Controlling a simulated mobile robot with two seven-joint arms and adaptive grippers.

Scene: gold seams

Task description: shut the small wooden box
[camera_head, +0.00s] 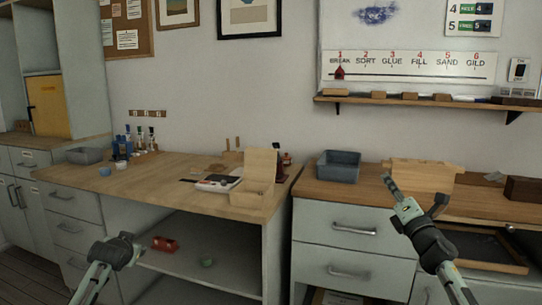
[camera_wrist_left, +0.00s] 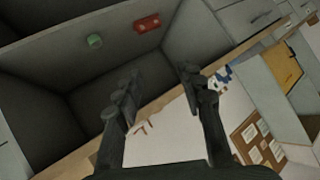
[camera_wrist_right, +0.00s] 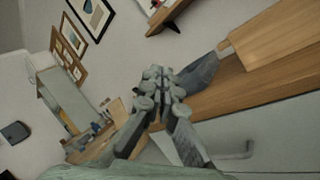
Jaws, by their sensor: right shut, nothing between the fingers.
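The small wooden box (camera_head: 252,196) sits at the right end of the left workbench in the head view. Its lid (camera_head: 262,163) stands up, so the box is open. My right gripper (camera_head: 387,178) is shut and empty, to the right of the box and apart from it, near the right-hand counter. In the right wrist view its fingers (camera_wrist_right: 157,82) are together. My left gripper (camera_wrist_left: 160,78) has its fingers spread with nothing between them in the left wrist view. In the head view it is low at the left, in front of the workbench and well away from the box.
The workbench top (camera_head: 140,179) carries bottles and a white-and-red item (camera_head: 217,183) left of the box. A blue-grey bin (camera_head: 339,167) stands between the box and my right gripper. A pale wooden piece (camera_head: 425,175) is behind that gripper. A red item (camera_head: 165,244) lies on the shelf below.

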